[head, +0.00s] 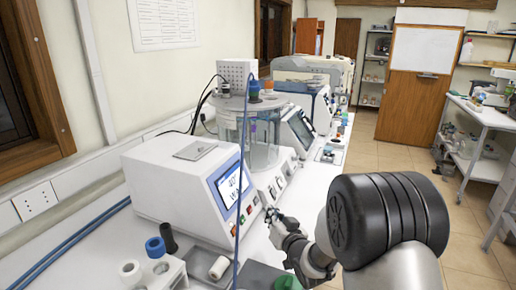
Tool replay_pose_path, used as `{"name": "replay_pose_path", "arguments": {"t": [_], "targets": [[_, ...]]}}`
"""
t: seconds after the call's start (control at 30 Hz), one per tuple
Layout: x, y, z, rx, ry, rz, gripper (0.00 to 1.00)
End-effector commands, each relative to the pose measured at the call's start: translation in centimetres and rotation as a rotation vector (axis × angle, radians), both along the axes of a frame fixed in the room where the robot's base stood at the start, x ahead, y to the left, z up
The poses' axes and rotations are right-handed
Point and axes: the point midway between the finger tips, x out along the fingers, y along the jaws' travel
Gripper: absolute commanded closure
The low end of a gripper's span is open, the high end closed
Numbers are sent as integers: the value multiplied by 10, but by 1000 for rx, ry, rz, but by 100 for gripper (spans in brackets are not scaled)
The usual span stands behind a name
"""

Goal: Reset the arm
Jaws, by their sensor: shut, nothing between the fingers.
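My gripper (274,217) is in the middle of the head view, at the end of my arm, which comes in from the lower right. It is shut and empty, with its small dark fingertips close together. It is in front of the white testing machine with a lit screen (229,182), near the machine's lower right corner. I cannot tell whether it touches the machine. My arm's large dark joint hides part of the floor and the bench's right edge.
A clear cylindrical bath (262,150) and other instruments (300,130) line the bench behind. A white rack with a blue-capped bottle (155,247) stands at the lower left. A blue cable hangs before the white machine. Open floor (375,160) lies right, beside a shelved cart (480,125).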

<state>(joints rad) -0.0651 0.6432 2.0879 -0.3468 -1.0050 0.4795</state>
Motion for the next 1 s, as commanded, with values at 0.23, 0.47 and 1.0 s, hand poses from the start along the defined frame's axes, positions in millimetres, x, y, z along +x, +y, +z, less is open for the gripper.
{"name": "replay_pose_path", "arguments": {"t": [0.23,0.47,1.0], "targets": [[-40,-47,59,-182,154,-116,100],[-124,-89,93,-317,360,-196,100],[-387,-116,94,-441,843,-145,100]]}}
